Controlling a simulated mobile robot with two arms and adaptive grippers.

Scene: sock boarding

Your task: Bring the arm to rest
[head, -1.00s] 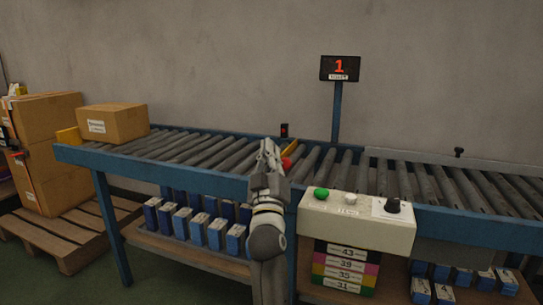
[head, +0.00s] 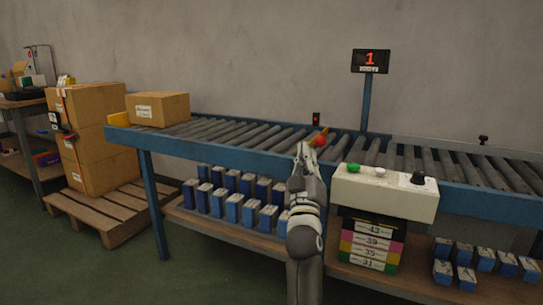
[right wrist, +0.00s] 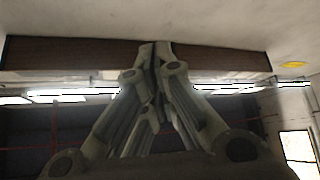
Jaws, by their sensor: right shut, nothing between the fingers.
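My right arm comes up from the bottom of the head view. Its gripper (head: 303,150) is shut and empty, in front of the roller conveyor's near blue rail (head: 230,156), left of the control box (head: 385,193). Whether it touches the rail I cannot tell. In the right wrist view the fingers (right wrist: 155,50) meet at their tips with nothing between them; behind them are a dark beam and bright ceiling lights. My left gripper is not in view.
A cardboard box (head: 158,109) sits at the conveyor's left end. Stacked cartons (head: 92,140) stand on a wooden pallet (head: 100,208). A display (head: 370,61) reads 1. The green floor at left front is clear.

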